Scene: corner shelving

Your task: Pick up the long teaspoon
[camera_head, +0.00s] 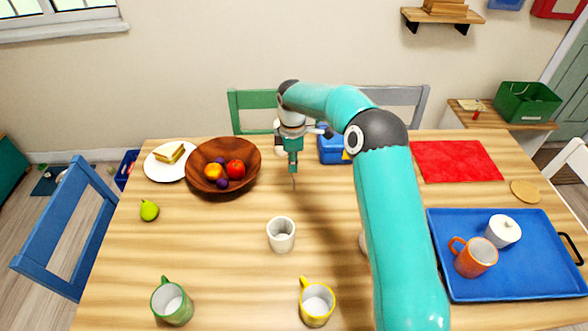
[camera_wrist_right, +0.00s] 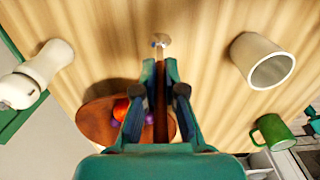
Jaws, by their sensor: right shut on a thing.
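My right gripper (camera_head: 293,168) hangs over the far middle of the table (camera_head: 215,255), pointing down. It is shut on the long teaspoon (camera_head: 294,184), which shows as a thin dark tip below the fingers. In the right wrist view, the gripper (camera_wrist_right: 160,75) has the spoon's narrow brown handle between its fingers, and a small pale end (camera_wrist_right: 160,41) sticks out past the fingertips. Whether the spoon touches the table is not clear. My left gripper is not in view.
A wooden fruit bowl (camera_head: 247,157) stands left of the gripper, a white cup (camera_head: 281,236) nearer. Green (camera_head: 172,302) and yellow (camera_head: 316,304) mugs stand in front. A blue box (camera_head: 333,150) is just right. A blue tray (camera_head: 520,277) holds an orange mug and a white pot.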

